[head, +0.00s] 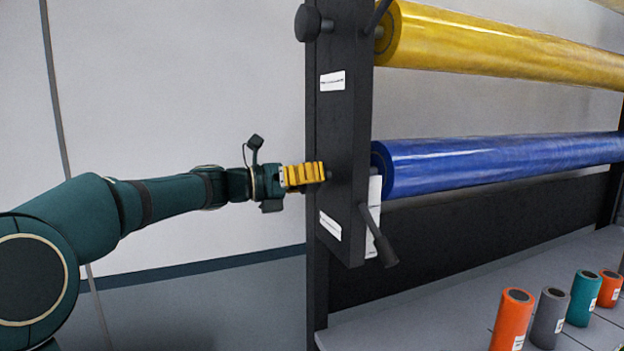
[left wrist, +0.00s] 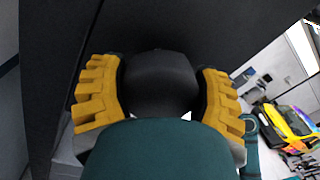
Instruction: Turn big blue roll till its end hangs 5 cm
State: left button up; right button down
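The big blue roll (head: 500,162) lies level in the dark rack, below a yellow roll. I cannot make out a loose end hanging from it. My left gripper (head: 318,173) is at the outer side of the rack's left upright, level with the blue roll's axle. In the left wrist view its yellow fingers (left wrist: 160,92) sit on either side of a dark round knob (left wrist: 160,80), seemingly touching it. In the head view the fingers hide most of this knob. My right gripper is not in view.
The rack's left upright (head: 340,120) stands between my gripper and the rolls. A yellow roll (head: 500,45) with its own knob (head: 308,23) is above. A dark lever (head: 378,238) and a white strip (head: 374,215) are below the blue roll's end. Small rolls (head: 548,318) stand on the shelf.

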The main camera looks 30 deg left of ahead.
pick_arm(q)
jog(key=shift+f, duration=0.1)
jog(key=shift+c, duration=0.6)
jog(key=n+p, duration=0.2)
jog(key=n, duration=0.1)
jog(key=n+p, duration=0.2)
jog(key=n, duration=0.3)
jog(key=shift+d+f+n+p, duration=0.1)
jog(key=shift+n+p, duration=0.25)
jog(key=shift+n, duration=0.05)
jog(key=o, duration=1.2)
